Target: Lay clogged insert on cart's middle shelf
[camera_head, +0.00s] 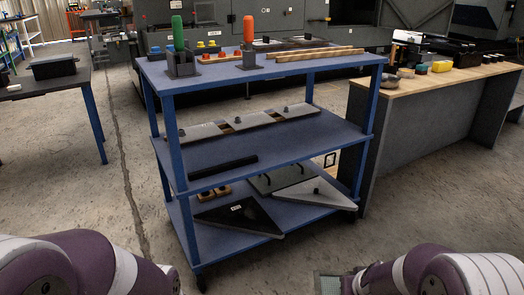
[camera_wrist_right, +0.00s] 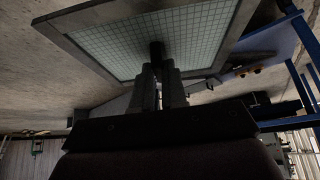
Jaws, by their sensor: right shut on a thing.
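The insert, a square panel with a pale gridded face and a grey frame (camera_wrist_right: 110,43), fills the upper part of the right wrist view. My right gripper (camera_wrist_right: 160,72) is shut on the dark knob (camera_wrist_right: 157,50) at the middle of this face. A small gridded corner of the insert (camera_head: 329,285) shows at the bottom edge of the head view, beside my right arm. The blue cart's middle shelf (camera_head: 290,143) is ahead, apart from the insert. My left arm is at the lower left; its gripper is out of view.
A row of knobbed plates (camera_head: 250,122) lies along the middle shelf's back, with a black bar (camera_head: 222,167) at its front left. The shelf's front right is clear. Triangular panels (camera_head: 240,216) lie on the bottom shelf. A wooden-topped bench (camera_head: 440,82) stands at the right.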

